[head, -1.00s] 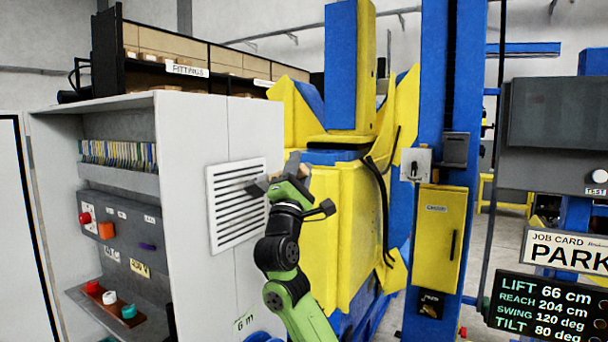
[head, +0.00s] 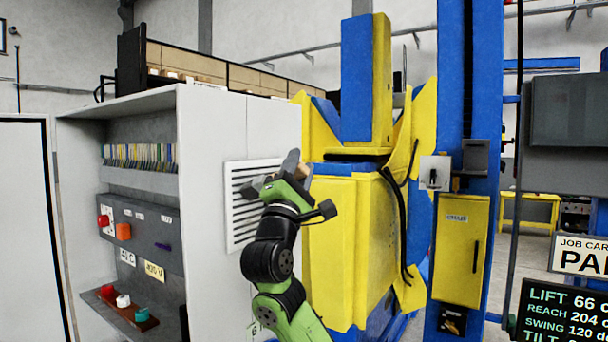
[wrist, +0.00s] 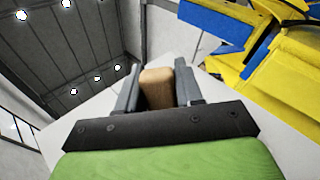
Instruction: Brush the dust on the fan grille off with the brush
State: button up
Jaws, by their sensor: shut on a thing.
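The fan grille (head: 243,218) is a white slatted panel on the side of the grey cabinet, and my arm hides part of its right side in the head view. My gripper (wrist: 157,88) is shut on a tan wooden block-like piece, seemingly the handle of the brush (wrist: 157,86). In the head view my gripper (head: 288,172) is in front of the upper right of the grille. The brush's bristles are hidden, and I cannot tell whether they touch the grille. Dust cannot be made out on the visible slats.
The cabinet (head: 205,130) has open shelves with binders and a switch box (head: 140,232) on its left. A large yellow and blue positioner (head: 340,240) stands close to the right of the grille. A yellow box (head: 460,250) hangs on a blue column farther right.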

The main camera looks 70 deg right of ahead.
jog(key=s+d+r+p, duration=0.1)
jog(key=d+p, duration=0.9)
jog(key=d, duration=0.1)
jog(key=shift+s+d+r, duration=0.2)
jog(key=shift+s, duration=0.2)
dwell(1.1)
